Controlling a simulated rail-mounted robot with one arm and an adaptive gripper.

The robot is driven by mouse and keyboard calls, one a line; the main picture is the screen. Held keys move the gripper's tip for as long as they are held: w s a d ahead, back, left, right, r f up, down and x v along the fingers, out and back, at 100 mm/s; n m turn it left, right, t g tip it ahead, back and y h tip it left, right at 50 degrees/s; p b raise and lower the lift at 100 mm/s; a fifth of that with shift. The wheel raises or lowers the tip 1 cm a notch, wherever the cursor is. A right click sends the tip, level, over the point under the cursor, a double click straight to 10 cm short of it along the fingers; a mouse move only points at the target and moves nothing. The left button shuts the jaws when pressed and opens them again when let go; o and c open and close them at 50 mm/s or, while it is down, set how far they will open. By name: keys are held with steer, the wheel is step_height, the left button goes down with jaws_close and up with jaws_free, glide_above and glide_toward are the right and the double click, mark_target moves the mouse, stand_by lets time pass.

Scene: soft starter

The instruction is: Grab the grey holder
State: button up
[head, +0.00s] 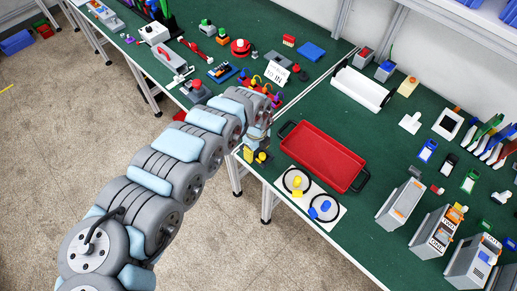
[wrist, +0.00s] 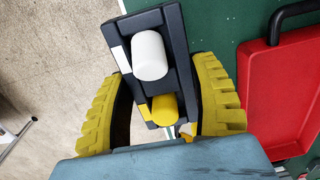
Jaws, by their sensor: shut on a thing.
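The dark grey holder (wrist: 178,45) is a long block between my fingers in the wrist view. A white cylinder (wrist: 150,55) and a yellow cylinder (wrist: 165,108) sit in it, with a white patch at its left edge. My gripper (wrist: 158,80) has yellow ribbed fingers, one on each side of the holder, shut on it. In the head view my gripper (head: 257,156) is at the near edge of the green table, left of the red tray. The holder is hard to make out there. Its lower end is partly hidden behind my blue-grey wrist.
The red tray (head: 322,151) with dark handles lies just right of my gripper. A white card (head: 311,198) with blue and yellow pieces is in front of it. A white rack (head: 360,90) stands behind. Grey boxes (head: 400,205) stand at the right. Open floor lies left.

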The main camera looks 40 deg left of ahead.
steer(key=s+r+p, duration=0.1)
steer(key=p, duration=0.1)
steer(key=s+d+r+p, duration=0.1)
steer(key=r+p, duration=0.1)
steer(key=shift+s, duration=0.15)
steer(key=s+d+r+p, duration=0.3)
steer(key=s+p, duration=0.4)
steer(key=p, duration=0.4)
steer(key=shift+s+d, duration=0.15)
steer(key=shift+d, duration=0.25)
